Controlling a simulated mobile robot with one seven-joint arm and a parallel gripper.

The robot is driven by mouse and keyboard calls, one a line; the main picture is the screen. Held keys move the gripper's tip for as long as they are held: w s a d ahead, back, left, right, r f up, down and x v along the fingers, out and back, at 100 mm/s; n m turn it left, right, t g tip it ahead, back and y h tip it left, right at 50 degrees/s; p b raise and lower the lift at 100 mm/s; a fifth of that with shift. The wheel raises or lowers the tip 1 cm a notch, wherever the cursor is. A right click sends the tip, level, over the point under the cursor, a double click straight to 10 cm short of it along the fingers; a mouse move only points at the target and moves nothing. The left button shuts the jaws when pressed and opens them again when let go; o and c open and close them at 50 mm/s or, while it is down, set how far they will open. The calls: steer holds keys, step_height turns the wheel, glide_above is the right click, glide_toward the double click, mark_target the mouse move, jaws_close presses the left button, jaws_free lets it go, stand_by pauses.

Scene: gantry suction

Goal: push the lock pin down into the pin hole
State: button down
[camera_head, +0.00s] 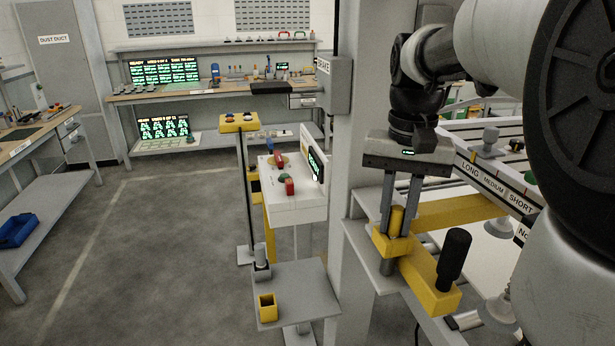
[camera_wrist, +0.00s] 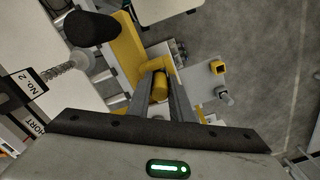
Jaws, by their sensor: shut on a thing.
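The lock pin (camera_head: 397,219) has a yellow cylindrical head and stands upright at the yellow bracket (camera_head: 432,283). My gripper (camera_head: 398,230) points down with its two fingers on either side of the head, shut on it. In the wrist view the pin head (camera_wrist: 160,86) sits between the fingertips (camera_wrist: 161,80). A grey shank shows below the yellow block under the head. The pin hole is hidden by the block, the pin and my fingers. I cannot tell how deep the pin sits.
A black handle (camera_head: 455,256) stands upright on the yellow bracket, close to the right of my fingers. A yellow beam (camera_head: 455,211) runs to the right behind them. Suction cups (camera_head: 499,228) hang at the right. A grey post (camera_head: 358,120) rises left of my gripper.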

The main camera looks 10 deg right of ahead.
steer(key=shift+s+f, duration=0.15)
steer(key=shift+f, duration=0.35)
steer(key=c, duration=1.6)
jaws_free()
steer(key=shift+a+f, duration=0.1)
steer(key=shift+a, duration=0.05)
steer(key=shift+s, duration=0.1)
step_height(320, 180, up, 13)
steer(key=p, duration=0.2)
steer(key=s+a+f+n+t, duration=0.2)
steer(key=s+a+f, duration=0.1)
steer(key=f, duration=0.1)
steer(key=s+a+f+n+t, duration=0.1)
steer(key=s+a+f, duration=0.2)
steer(key=a+f, duration=0.1)
steer(key=s+a+f+n+t, duration=0.2)
steer(key=s+a+f, duration=0.1)
steer(key=f, duration=0.1)
steer(key=shift+s+a+f+n+t, duration=0.2)
steer(key=shift+s+f+n+t, duration=0.1)
steer(key=shift+s+f, duration=0.1)
